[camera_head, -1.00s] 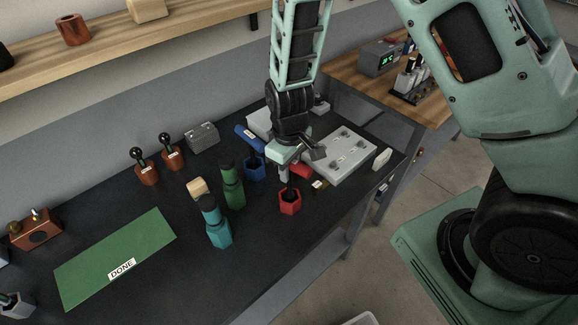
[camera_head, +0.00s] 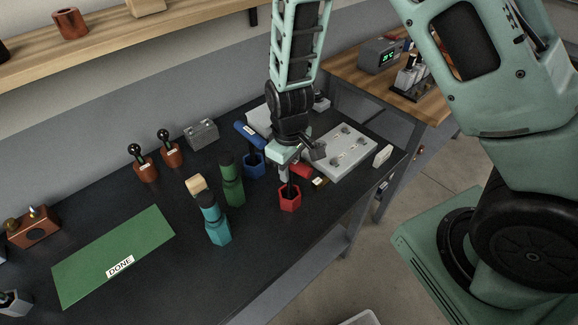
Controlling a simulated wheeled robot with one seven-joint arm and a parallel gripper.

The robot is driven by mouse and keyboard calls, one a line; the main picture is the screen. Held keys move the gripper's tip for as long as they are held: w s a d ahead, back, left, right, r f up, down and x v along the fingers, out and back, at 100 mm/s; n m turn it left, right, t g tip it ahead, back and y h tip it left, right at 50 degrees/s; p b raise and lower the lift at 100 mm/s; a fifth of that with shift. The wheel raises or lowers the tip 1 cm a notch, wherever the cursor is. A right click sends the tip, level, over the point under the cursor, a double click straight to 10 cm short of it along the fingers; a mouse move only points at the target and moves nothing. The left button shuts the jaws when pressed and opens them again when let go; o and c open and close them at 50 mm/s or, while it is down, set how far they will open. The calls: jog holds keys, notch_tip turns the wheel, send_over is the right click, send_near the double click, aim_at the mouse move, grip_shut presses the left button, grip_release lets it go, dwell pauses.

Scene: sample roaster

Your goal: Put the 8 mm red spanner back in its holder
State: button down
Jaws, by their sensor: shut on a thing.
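The red spanner (camera_head: 301,170) has a red cross handle, partly hidden by my gripper (camera_head: 287,160), which is shut on it. Its dark shaft points down to the red six-sided holder (camera_head: 290,201) on the dark bench. The shaft's lower end is at or inside the holder's mouth; I cannot tell how deep. My gripper is directly above the holder. The 8 mm marking is not readable.
A blue spanner (camera_head: 246,131) stands in a blue holder (camera_head: 254,169) just left. A grey plate (camera_head: 342,150) lies behind right. The green DONE mat (camera_head: 110,250) is empty.

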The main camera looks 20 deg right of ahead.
jog(key=shift+f+b, duration=0.55)
jog(key=shift+f, duration=0.2)
jog(key=c, duration=1.1)
grip_release()
jog(key=shift+r, duration=0.1)
notch_tip(320, 180, up, 17)
jog(key=shift+r+b, duration=0.1)
jog(key=shift+b, duration=1)
jog(key=shift+n+y, duration=0.3)
jog(key=shift+n, duration=0.6)
jog(key=s+a+b, duration=0.1)
jog(key=s+a, duration=0.1)
jog(key=s, duration=0.4)
jog(key=s+a+f+b, duration=0.1)
jog(key=s+a, duration=0.1)
jog(key=s, duration=0.5)
jog(key=s+a+b, duration=0.1)
jog(key=s+a, duration=0.1)
jog(key=s, duration=0.5)
jog(key=shift+a+f, duration=0.1)
jog(key=shift+f, duration=0.3)
